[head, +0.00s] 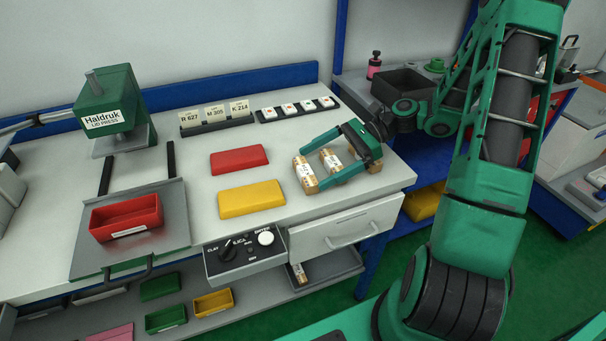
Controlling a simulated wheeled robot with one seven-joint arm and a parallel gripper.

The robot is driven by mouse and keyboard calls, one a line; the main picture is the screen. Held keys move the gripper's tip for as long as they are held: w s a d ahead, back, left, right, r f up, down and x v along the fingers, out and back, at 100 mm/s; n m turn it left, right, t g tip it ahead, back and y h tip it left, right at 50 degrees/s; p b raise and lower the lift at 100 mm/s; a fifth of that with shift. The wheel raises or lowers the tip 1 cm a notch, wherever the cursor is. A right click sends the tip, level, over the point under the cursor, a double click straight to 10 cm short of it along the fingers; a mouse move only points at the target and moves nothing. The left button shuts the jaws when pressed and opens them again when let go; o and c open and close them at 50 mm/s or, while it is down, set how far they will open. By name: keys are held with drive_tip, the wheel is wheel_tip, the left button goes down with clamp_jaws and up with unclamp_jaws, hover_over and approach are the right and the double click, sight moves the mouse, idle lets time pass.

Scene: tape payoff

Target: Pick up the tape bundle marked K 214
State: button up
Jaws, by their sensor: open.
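Several tan and white tape bundles lie on the white bench top at my gripper. The left bundle (305,175) is at the fingertips, and the middle bundle (331,161) shows between the two fingers. Part of another tan bundle (375,166) shows under the gripper's body, mostly hidden. The marks on the bundles are too small to read, so I cannot tell which is K 214. My gripper (312,169) is open, its green fingers spread on either side of the middle bundle. Contact with it cannot be told. A card marked K 214 (239,107) stands rightmost in the card holder.
Red (239,160) and yellow (251,199) blocks lie left of the bundles. A green press (108,105) and red bin (126,216) are further left. A strip of white pieces (297,109) lies behind. A control box (244,256) sits at the front edge, above a shelf with bins.

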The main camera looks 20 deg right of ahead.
sight(309, 169)
drive_tip(key=shift+x, duration=1.7)
drive_tip(key=shift+s, duration=0.1)
drive_tip(key=c, duration=0.8)
drive_tip(key=shift+c, duration=0.2)
drive_tip(key=shift+r, duration=0.1)
